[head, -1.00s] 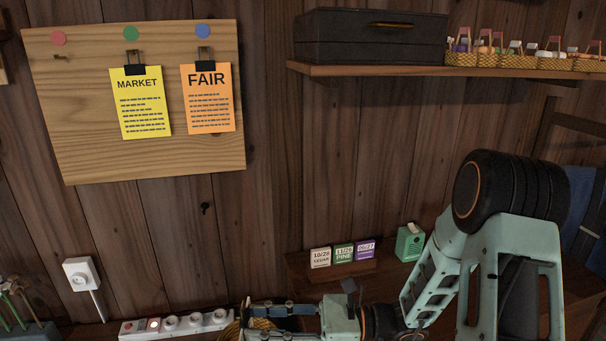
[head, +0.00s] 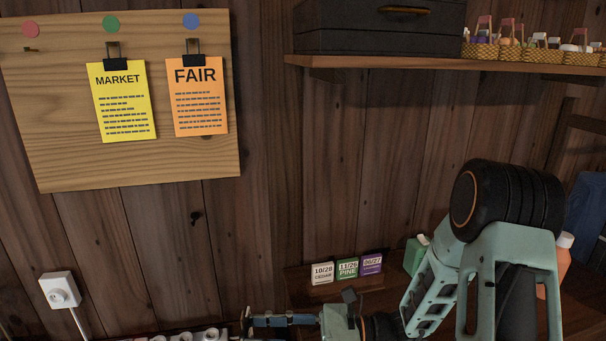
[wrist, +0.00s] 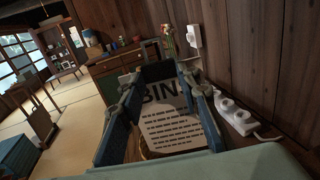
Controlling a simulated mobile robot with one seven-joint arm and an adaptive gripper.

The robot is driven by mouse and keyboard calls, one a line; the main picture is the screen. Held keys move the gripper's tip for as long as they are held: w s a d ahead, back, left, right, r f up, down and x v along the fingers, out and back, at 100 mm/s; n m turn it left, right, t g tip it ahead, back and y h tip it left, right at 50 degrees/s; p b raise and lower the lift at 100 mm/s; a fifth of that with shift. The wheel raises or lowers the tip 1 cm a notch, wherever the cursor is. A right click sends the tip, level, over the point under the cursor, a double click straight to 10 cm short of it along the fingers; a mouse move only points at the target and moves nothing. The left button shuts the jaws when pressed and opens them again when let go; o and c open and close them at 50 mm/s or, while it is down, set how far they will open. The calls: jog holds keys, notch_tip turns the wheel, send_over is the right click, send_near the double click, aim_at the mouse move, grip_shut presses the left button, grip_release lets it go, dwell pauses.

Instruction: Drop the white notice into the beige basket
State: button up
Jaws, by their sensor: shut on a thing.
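The white notice (wrist: 175,125), lettered "BIN" with lines of print, hangs from a black clip in the wrist view. My gripper (wrist: 165,75) is shut on it at its clip end, with the blue fingers on either side. In the head view my gripper (head: 275,320) is at the bottom edge, and the notice does not show there. A narrow strip of a yellowish rim (wrist: 143,148) shows beside the notice in the wrist view. It may be the beige basket, but most of it is hidden.
A yellow notice (head: 123,105) and an orange notice (head: 198,100) hang on the wooden board (head: 60,130). A power strip (wrist: 235,117) lies along the wall. A wooden cabinet (wrist: 108,80) stands beyond the gripper. Tatami floor (wrist: 75,95) is open at left.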

notch_tip(320, 180, down, 2)
jog(key=shift+f+b, duration=0.25)
jog(key=shift+b, duration=0.45)
jog(key=o, duration=1.1)
jog(key=shift+c, duration=0.2)
jog(key=shift+d, duration=0.1)
jog(key=d, duration=1.2)
jog(key=shift+a, duration=0.1)
